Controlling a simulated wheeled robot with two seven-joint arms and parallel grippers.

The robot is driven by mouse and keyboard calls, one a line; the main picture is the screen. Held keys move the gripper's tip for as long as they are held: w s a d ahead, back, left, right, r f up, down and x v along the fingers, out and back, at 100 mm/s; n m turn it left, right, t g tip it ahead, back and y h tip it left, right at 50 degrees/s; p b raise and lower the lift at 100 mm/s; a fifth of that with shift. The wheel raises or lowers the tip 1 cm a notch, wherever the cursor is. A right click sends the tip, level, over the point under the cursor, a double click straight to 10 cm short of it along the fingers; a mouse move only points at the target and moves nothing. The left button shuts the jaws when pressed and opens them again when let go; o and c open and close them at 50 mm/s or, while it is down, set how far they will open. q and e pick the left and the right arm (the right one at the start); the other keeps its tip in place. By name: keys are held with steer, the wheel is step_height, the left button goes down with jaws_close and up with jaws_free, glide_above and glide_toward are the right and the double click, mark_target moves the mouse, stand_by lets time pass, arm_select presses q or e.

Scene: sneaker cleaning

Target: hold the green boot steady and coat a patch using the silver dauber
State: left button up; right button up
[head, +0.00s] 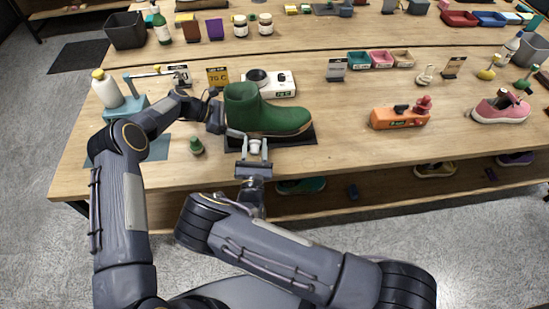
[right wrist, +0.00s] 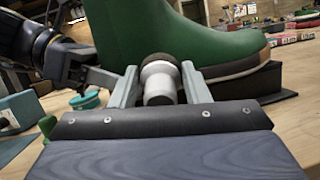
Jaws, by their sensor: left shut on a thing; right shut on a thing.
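The green boot (head: 262,112) stands upright on a dark mat (head: 300,138) near the table's front, its toe to the right. My left gripper (head: 219,112) is shut on the boot's heel side at the left. My right gripper (head: 255,148) is in front of the boot and shut on the silver dauber (right wrist: 158,84). The dauber has a light metallic body and a dark rounded tip (right wrist: 157,60). In the right wrist view the tip is against or very close to the boot's side (right wrist: 190,40); I cannot tell if it touches.
A white device (head: 280,86) is behind the boot. An orange box (head: 400,117) and a pink shoe (head: 501,107) stand to the right. Table space between boot and orange box is clear.

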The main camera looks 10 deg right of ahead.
steer(key=shift+w, duration=1.1)
steer(key=shift+d, duration=0.1)
steer(key=shift+s+d, duration=0.2)
steer(key=shift+d, duration=1.7)
arm_select(q)
steer(key=shift+f, duration=0.1)
arm_select(e)
steer(key=shift+a, duration=2.05)
steer(key=shift+w, duration=0.2)
steer(key=shift+d, duration=0.15)
